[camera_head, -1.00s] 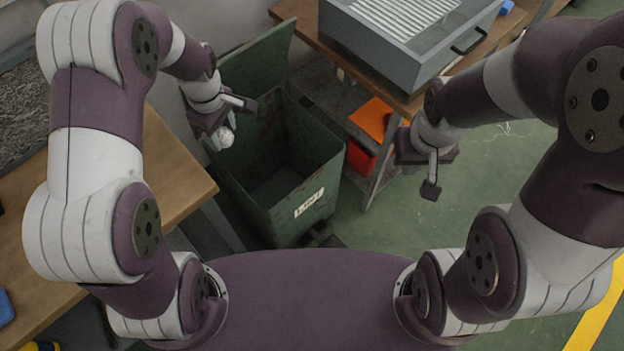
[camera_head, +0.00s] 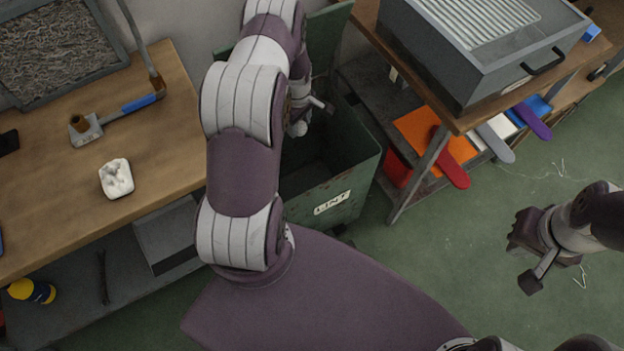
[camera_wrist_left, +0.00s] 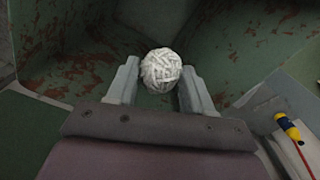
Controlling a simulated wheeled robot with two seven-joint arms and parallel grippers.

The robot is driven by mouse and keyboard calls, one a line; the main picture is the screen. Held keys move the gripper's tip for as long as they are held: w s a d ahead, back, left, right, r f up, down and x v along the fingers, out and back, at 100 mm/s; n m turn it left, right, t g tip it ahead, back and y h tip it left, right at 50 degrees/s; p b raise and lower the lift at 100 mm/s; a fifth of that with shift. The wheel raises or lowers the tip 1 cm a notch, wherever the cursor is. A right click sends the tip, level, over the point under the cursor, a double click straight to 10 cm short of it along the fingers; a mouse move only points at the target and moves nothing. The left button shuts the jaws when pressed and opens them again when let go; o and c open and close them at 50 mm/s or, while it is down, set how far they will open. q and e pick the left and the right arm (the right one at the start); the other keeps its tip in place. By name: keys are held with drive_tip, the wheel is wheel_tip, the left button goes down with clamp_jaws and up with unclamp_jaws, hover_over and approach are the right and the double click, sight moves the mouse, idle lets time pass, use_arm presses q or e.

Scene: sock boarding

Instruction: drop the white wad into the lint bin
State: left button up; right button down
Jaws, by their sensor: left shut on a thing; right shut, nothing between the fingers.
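The white wad (camera_wrist_left: 161,70) is a round ball of wound white strips between the fingertips of my left gripper (camera_wrist_left: 160,80) in the left wrist view. In the head view my left gripper (camera_head: 308,112) hangs over the back left part of the lint bin's opening, partly hidden by my arm; a bit of the wad (camera_head: 298,129) shows below it. The green lint bin (camera_head: 359,178) stands with its lid up and a LINT label in front. Its rust-marked inner walls (camera_wrist_left: 80,70) lie behind the wad. My right gripper (camera_head: 530,262) is shut and empty over the floor at right.
Green floor is free at lower right.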

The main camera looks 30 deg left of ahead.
use_arm(q)
drive_tip(key=shift+f, duration=0.75)
drive_tip(key=shift+r, duration=0.1)
drive_tip(key=o, duration=1.1)
wheel_tip(320, 180, up, 13)
drive_tip(key=shift+p, duration=0.45)
